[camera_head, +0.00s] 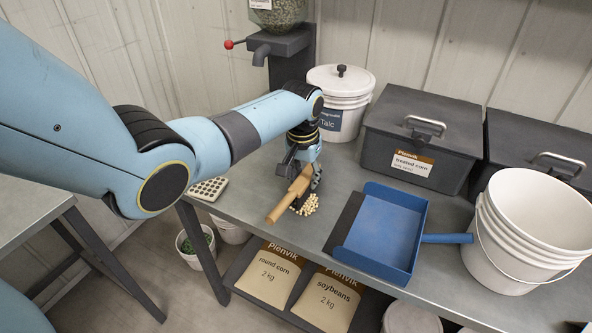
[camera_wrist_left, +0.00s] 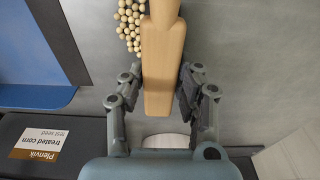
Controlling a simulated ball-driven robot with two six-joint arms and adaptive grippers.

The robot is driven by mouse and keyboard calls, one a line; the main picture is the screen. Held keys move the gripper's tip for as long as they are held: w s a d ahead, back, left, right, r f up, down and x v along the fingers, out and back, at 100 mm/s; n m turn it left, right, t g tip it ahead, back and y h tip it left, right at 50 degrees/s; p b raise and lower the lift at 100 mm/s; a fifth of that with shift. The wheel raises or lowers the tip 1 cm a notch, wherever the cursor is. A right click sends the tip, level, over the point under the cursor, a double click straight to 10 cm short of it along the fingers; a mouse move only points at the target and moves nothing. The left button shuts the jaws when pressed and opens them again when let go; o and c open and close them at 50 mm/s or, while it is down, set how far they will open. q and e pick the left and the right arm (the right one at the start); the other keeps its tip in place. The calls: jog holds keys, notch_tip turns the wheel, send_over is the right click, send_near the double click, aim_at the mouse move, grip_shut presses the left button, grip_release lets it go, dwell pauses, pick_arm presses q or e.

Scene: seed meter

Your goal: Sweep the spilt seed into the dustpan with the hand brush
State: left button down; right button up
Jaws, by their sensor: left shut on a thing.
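My left gripper (camera_head: 301,172) is shut on the wooden hand brush (camera_head: 287,201), low over the bench near its front edge. The brush's light wooden body also shows between the fingers in the left wrist view (camera_wrist_left: 162,62). Its bristles are mostly hidden; a dark part shows beside the wood. The spilt seed (camera_head: 309,206) lies in a small pale heap right beside the brush, also in the left wrist view (camera_wrist_left: 130,24). The blue dustpan (camera_head: 386,232) lies to the right, its dark lip towards the seed and its handle pointing right. No seed shows in it. My right gripper is not in view.
A white bucket (camera_head: 510,235) stands at the dustpan's handle end. A lidded talc tub (camera_head: 341,100) and dark lidded bins (camera_head: 420,135) line the back. The seed meter (camera_head: 283,45) stands behind my arm. Bare bench (camera_head: 325,222) separates seed and dustpan.

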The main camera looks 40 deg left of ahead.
pick_arm(q)
jog(key=d, duration=0.7)
jog(key=shift+w+d+b, duration=0.2)
jog(key=shift+b, duration=0.1)
jog(key=shift+w+d+b, duration=0.2)
jog(key=shift+d+b, duration=0.5)
jog(key=shift+d, duration=1.2)
jog(key=shift+w+d+r, duration=0.1)
jog(key=shift+w+d, duration=0.05)
jog(key=shift+d, duration=0.95)
notch_tip(320, 180, up, 3)
jog(key=p, duration=0.3)
jog(key=shift+d, duration=0.15)
jog(key=shift+r+p, duration=0.15)
jog(key=shift+p, duration=0.35)
jog(key=a+r+p, duration=0.3)
jog(key=a, duration=0.3)
jog(key=shift+s+a+r+p, duration=0.15)
jog(key=shift+s+a+p, duration=0.1)
jog(key=shift+s+p, duration=0.05)
